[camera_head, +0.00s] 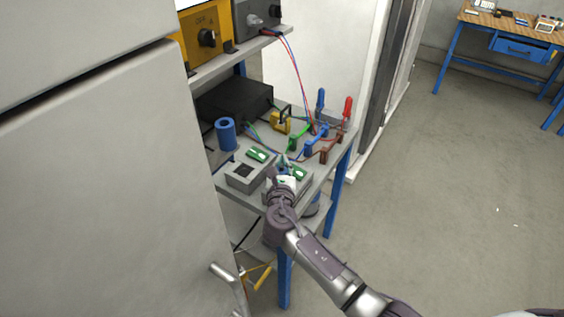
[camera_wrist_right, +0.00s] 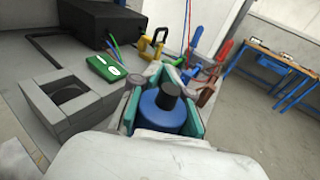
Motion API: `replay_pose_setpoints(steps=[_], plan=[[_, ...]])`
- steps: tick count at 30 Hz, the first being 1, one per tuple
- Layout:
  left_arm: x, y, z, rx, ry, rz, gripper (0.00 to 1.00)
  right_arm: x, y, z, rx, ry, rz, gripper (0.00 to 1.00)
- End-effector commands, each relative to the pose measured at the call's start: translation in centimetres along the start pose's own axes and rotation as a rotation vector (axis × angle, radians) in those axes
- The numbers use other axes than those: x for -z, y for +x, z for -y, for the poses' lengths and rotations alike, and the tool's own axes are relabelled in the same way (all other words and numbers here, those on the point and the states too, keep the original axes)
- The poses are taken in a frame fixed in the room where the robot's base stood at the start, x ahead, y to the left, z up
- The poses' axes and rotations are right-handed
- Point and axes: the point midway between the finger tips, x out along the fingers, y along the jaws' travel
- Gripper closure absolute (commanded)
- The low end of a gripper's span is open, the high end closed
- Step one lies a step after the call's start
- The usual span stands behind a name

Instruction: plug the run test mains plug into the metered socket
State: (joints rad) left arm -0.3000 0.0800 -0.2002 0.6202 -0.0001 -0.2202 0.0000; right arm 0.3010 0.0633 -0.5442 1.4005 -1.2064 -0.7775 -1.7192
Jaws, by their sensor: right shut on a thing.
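My right gripper (camera_head: 285,176) is over the front part of the bench. In the wrist view its teal pads (camera_wrist_right: 158,98) are shut on a blue round plug (camera_wrist_right: 165,112) with a black stub on top. A grey box with a dark square recess (camera_head: 243,172) stands to the left of the gripper; it also shows in the wrist view (camera_wrist_right: 48,103). A second grey box (camera_head: 305,185) is partly hidden under the gripper. I cannot tell which box is the metered socket, or whether the plug touches the second box. My left gripper is not in view.
A blue cylinder (camera_head: 226,133) and a black case (camera_head: 233,101) stand behind. A yellow padlock-like piece (camera_head: 281,122), coloured leads and clips (camera_head: 330,150) crowd the right. A grey cabinet (camera_head: 100,180) closes off the left; floor at right is free.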

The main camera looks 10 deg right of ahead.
Motion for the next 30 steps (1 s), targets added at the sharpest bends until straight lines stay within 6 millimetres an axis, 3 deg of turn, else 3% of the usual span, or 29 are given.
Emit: replay_pose_setpoints(steps=[15,16,22,30], plan=[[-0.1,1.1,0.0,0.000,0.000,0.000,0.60,1.4,0.1,0.0,0.000,-0.001,0.001,1.00],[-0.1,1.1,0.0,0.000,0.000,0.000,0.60,1.3,0.1,0.0,0.000,-0.001,0.001,0.87],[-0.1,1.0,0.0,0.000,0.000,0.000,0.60,1.3,0.1,0.0,0.000,-0.001,0.001,0.54],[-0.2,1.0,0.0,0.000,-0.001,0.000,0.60,1.3,0.1,0.0,0.000,-0.001,0.000,0.54]])
